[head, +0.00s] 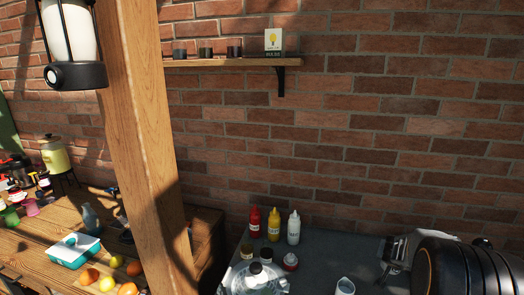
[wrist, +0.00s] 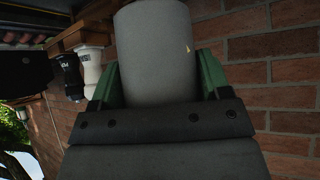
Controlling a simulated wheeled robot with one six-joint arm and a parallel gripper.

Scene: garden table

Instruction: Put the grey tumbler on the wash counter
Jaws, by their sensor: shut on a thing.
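My gripper (wrist: 158,82) has green fingers on both sides of a plain grey tumbler (wrist: 155,45) in the wrist view. It is shut on the tumbler, which fills the upper middle of that view. Neither my gripper nor the tumbler can be made out in the head view. A dark grey counter (head: 338,220) stands against the wall at the bottom of the head view; I cannot tell whether it is the wash counter.
Red (head: 255,222), yellow (head: 273,225) and white (head: 293,228) squeeze bottles stand on the grey counter. A wooden post (head: 150,140) rises left of it. A wooden table (head: 25,250) with a teal box (head: 75,251) and fruit is further left. A shelf (head: 225,63) hangs above.

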